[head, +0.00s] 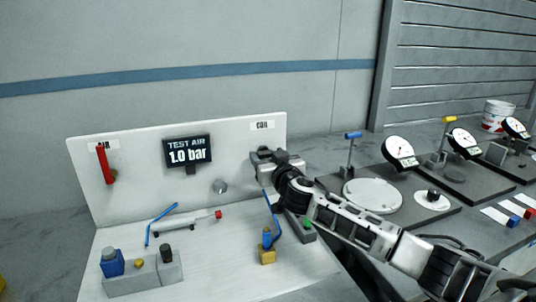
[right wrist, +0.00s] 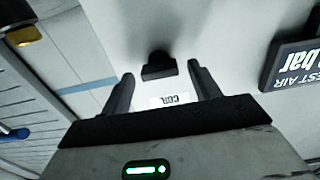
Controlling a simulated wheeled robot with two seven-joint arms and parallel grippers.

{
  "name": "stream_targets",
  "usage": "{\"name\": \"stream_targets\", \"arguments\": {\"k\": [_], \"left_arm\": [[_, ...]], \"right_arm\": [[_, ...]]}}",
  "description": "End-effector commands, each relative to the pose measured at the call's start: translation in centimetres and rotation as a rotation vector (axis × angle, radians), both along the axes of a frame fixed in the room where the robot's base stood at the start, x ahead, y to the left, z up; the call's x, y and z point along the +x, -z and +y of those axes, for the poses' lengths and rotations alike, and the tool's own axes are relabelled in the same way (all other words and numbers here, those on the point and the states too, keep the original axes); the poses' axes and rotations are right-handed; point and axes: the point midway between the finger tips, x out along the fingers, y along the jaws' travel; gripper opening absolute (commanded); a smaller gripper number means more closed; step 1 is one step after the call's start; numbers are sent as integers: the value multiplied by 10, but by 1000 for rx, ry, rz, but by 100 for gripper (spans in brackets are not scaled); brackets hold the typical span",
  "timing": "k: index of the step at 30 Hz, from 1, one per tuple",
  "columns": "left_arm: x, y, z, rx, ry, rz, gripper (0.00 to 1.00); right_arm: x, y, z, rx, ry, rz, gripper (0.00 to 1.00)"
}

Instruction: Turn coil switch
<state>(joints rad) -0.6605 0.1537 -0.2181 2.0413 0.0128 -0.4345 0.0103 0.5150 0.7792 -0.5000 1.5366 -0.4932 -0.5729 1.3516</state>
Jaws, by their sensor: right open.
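The coil switch is a small black knob (right wrist: 158,70) on the white upright panel (head: 235,140), seen in the right wrist view. The "COIL" label (head: 262,125) is above my right gripper in the head view and also shows in the right wrist view (right wrist: 172,100). My right gripper (head: 262,158) is at the panel just below the label. Its jaws (right wrist: 160,72) are open, with the knob in the gap between the fingertips; no contact shows. In the head view the gripper hides the knob. My left gripper is not in view.
A red lever (head: 105,165) and the "TEST AIR 1.0 bar" display (head: 188,151) are on the panel's left. Below are a cylinder with blue tubing (head: 185,222), a blue-grey valve block (head: 145,275) and a brass fitting (head: 267,254). Gauge stands (head: 399,150) are at right.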

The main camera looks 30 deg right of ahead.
Motion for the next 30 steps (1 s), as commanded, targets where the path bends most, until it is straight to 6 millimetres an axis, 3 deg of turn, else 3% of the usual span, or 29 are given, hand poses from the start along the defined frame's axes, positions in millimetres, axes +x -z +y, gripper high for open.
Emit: {"name": "stream_targets", "arguments": {"k": [11,15,16,30], "left_arm": [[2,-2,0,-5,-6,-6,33],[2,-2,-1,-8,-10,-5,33],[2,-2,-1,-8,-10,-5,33],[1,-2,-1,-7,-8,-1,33]], "right_arm": [[5,0,-1,0,-1,0,62],[5,0,-1,0,-1,0,23],[5,0,-1,0,-1,0,17],[5,1,0,-91,-1,23,17]]}}
